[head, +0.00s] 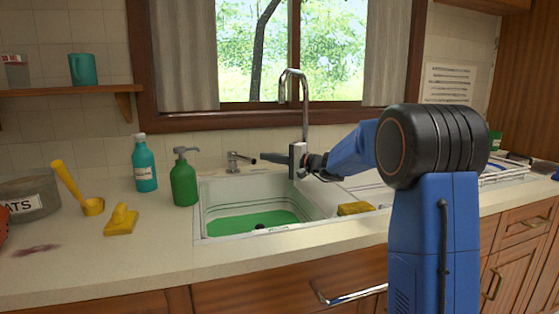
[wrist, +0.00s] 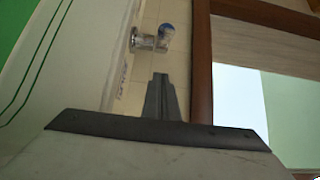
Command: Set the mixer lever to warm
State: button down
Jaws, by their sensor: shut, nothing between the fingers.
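A small chrome fitting that looks like the mixer with its lever (head: 234,162) stands at the sink's back edge, left of the tall spout (head: 304,100). In the wrist view the fitting (wrist: 150,42) shows beyond my fingertips, with a blue part on its end. My gripper (head: 264,156) comes in from the right, its fingers pointing left at the fitting. The fingers (wrist: 160,78) are shut with nothing between them. They appear apart from the fitting, with a small gap. Any warm or cold marking is too small to read.
The white sink (head: 206,222) holds green water. A green pump bottle (head: 184,180) and a teal bottle (head: 145,166) stand left of it. A yellow sponge (head: 355,209) lies on the right rim. The tall spout rises close to my gripper.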

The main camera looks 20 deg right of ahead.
aim_at(241, 158)
jog(key=shift+s+a, duration=0.55)
jog(key=shift+a, duration=0.3)
jog(key=shift+s+a, duration=0.5)
jog(key=shift+a, duration=0.35)
jog(key=shift+s+a, duration=0.1)
